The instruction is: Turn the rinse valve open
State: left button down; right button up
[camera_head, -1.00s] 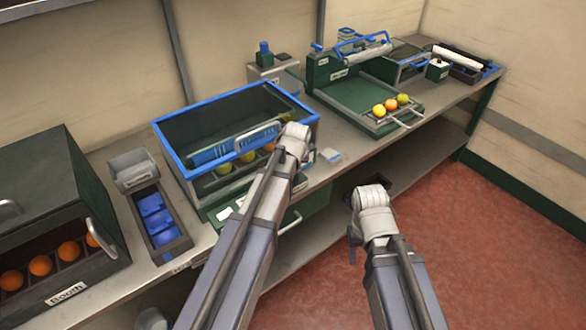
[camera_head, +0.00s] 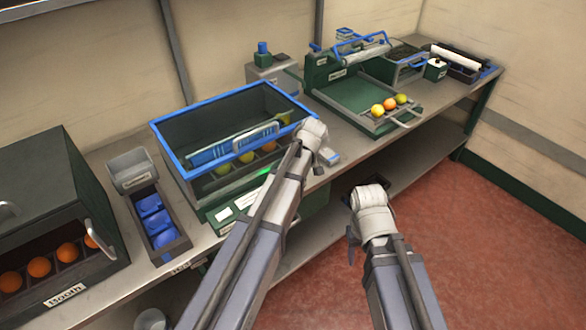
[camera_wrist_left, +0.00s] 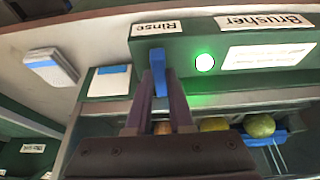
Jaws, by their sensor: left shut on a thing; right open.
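The rinse valve's blue handle (camera_wrist_left: 158,62) shows in the left wrist view, just below the "Rinse" label on the green panel (camera_wrist_left: 185,47). It lies along the picture's vertical. My left gripper (camera_wrist_left: 158,90) is shut on it. A green lamp (camera_wrist_left: 204,62) glows beside the handle. In the head view the lamp (camera_head: 266,171) shows on the front of the blue-rimmed brusher box (camera_head: 172,158). My left wrist hides the valve and left fingertips there. My right gripper (camera_head: 353,192) is open and empty, low in front of the bench, partly hidden by its wrist.
Several fruits show inside the brusher box. A "Booth" box (camera_head: 65,180) with oranges and a bin of blue pieces (camera_head: 153,220) stand on the left. A green tray machine (camera_head: 350,98) with three fruits stands on the right. A small grey device (camera_head: 327,156) lies near the bench's front edge.

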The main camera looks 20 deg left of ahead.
dwell(0.4)
pick_arm(q)
jog(key=c, duration=0.8)
grip_release()
jog(key=p+v, duration=0.7)
jog(key=shift+r, duration=0.35)
jog(key=shift+d, duration=0.15)
